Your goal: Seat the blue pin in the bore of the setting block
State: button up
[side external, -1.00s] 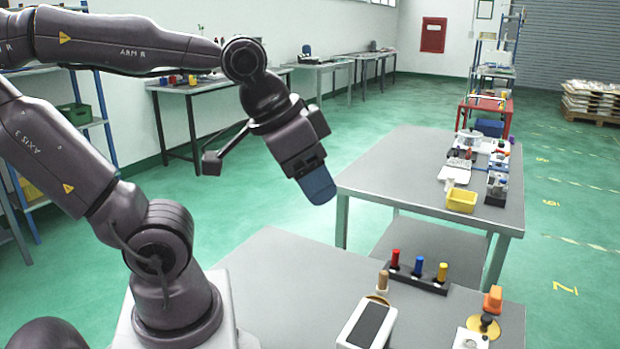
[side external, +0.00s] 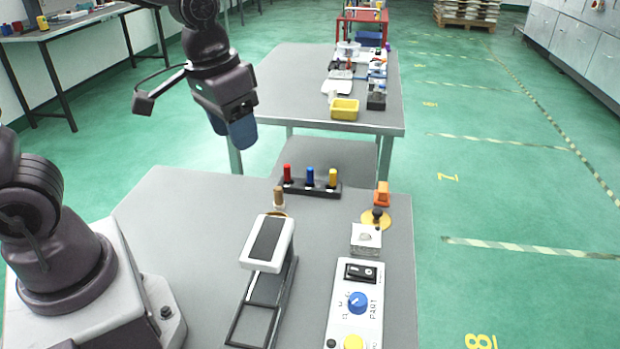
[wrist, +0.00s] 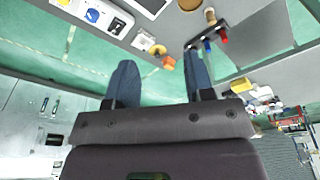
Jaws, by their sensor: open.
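The blue pin (side external: 310,178) stands upright in a dark rack (side external: 325,191), between a red pin (side external: 287,173) and a yellow pin (side external: 333,178). It also shows in the wrist view (wrist: 207,46). A small pale block with a dark mark on top (side external: 366,238), which looks like the setting block, sits on the grey table right of the rack and nearer the camera. Its bore is not clear. It also shows in the wrist view (wrist: 143,40). My gripper (side external: 230,132) is open and empty, above and left of the rack, its blue fingers apart (wrist: 160,80).
A tan peg (side external: 278,196) stands left of the rack. A brass disc with a dark knob (side external: 376,219) and an orange item (side external: 382,194) are behind the block. A white-topped stand (side external: 267,243) and a control box (side external: 356,305) are in front.

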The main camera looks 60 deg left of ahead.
jog(key=w+a+f+n+g+y, duration=0.1)
jog(key=w+a+f+n, duration=0.25)
jog(key=w+f, duration=0.35)
jog(key=w+a+f+n+y, duration=0.2)
jog(key=w+a+f, duration=0.2)
jog(key=w+f, duration=0.3)
jog(key=n+t, duration=0.2)
jog(key=n, duration=0.2)
send_near(311, 168)
jog(key=shift+y, duration=0.4)
jog(key=f, duration=0.2)
jog(key=w+f, duration=0.1)
jog(key=f, duration=0.2)
jog(key=shift+w, duration=0.1)
jog(key=shift+a+x, duration=0.2)
jog(key=shift+x, duration=1.1)
jog(key=shift+a+x, duration=0.25)
jog(key=shift+x, duration=1.1)
jog(key=shift+r, duration=0.15)
jog(key=shift+c, duration=0.2)
grip_shut()
